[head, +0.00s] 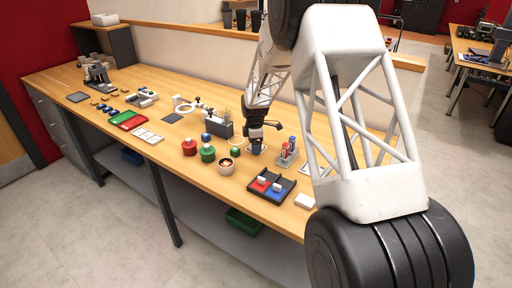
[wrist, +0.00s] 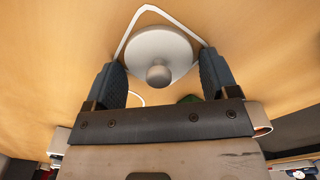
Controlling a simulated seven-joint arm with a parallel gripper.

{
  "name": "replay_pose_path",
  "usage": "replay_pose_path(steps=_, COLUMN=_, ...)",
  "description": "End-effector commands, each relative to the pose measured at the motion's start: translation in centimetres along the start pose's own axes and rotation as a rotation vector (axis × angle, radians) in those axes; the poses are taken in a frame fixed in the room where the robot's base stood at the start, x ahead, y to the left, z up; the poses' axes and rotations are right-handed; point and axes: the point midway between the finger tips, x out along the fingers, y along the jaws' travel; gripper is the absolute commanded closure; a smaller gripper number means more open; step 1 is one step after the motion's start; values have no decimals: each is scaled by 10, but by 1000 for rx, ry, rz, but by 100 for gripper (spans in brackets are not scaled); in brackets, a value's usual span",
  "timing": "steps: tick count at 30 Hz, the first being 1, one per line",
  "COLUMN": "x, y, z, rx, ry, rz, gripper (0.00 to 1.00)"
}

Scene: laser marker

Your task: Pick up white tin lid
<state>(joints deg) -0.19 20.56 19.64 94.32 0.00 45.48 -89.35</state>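The white tin lid (wrist: 158,45) is a round disc with a knob at its centre, lying on the wooden bench in the wrist view. My gripper (wrist: 158,60) is open, with one dark finger on each side of the lid in that picture. I cannot tell whether the fingers touch it. In the head view my gripper (head: 257,147) points down close to the bench top, and the lid cannot be made out there. A thin white angular outline (wrist: 123,43) runs around the lid.
A dark tray (head: 271,197) lies in front. A low wall runs behind the bench.

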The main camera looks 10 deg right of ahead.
Motion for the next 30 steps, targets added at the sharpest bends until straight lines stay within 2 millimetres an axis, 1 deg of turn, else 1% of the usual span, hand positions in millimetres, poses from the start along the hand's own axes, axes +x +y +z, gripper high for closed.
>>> replay_pose_path(steps=1, x=0, y=0, z=0, rx=0, ry=0, rz=0, gripper=28)
replay_pose_path(steps=6, x=0, y=0, z=0, rx=0, ry=0, rz=0, gripper=54)
replay_pose_path(steps=15, x=0, y=0, z=0, rx=0, ry=0, rz=0, gripper=54)
replay_pose_path(steps=20, x=-5, y=0, z=0, rx=0, ry=0, rz=1, gripper=54)
replay_pose_path(steps=26, x=-24, y=0, z=0, rx=0, ry=0, rz=2, gripper=54)
replay_pose_path(steps=30, x=-44, y=1, z=0, rx=0, ry=0, rz=4, gripper=54)
